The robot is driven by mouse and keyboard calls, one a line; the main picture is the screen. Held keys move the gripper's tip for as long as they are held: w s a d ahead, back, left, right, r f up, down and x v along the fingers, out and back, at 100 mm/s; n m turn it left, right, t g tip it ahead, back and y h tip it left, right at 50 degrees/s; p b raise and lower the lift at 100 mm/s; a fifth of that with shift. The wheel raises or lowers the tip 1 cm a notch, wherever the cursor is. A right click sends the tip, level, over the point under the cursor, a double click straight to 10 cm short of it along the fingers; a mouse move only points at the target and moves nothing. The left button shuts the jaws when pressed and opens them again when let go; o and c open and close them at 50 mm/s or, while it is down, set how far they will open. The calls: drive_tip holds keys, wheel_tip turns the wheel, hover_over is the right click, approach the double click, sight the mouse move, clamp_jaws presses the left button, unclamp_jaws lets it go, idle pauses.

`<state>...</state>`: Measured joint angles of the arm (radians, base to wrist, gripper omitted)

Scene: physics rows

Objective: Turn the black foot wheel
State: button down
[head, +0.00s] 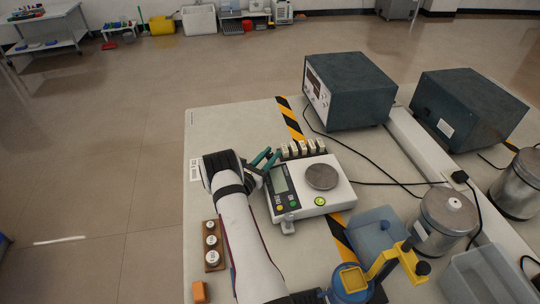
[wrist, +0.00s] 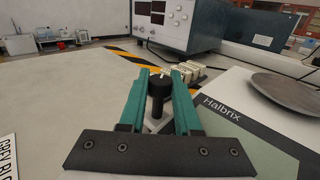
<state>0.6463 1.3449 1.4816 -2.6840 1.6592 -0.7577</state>
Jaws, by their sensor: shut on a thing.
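The black foot wheel (wrist: 158,88) is an upright black knob in the middle of the wrist view, beside the scale's edge. My gripper (wrist: 160,76) has its two green fingers on either side of it and is shut on it. In the head view my gripper (head: 266,159) is at the back left corner of the white scale (head: 334,190), and the wheel cannot be made out there. The scale has a round metal pan (head: 321,176) and a green display (head: 279,181).
Several pale blocks (head: 303,149) stand close behind the scale. Dark instrument boxes (head: 350,90) stand at the back. A weight rack (head: 213,247) lies left of my arm. A blue bin (head: 374,232) and metal canister (head: 445,222) stand at right. The table's back left is clear.

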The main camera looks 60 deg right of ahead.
drive_tip(key=c, duration=0.6)
unclamp_jaws()
drive_tip(key=a, duration=1.5)
drive_tip(key=shift+a, duration=0.4)
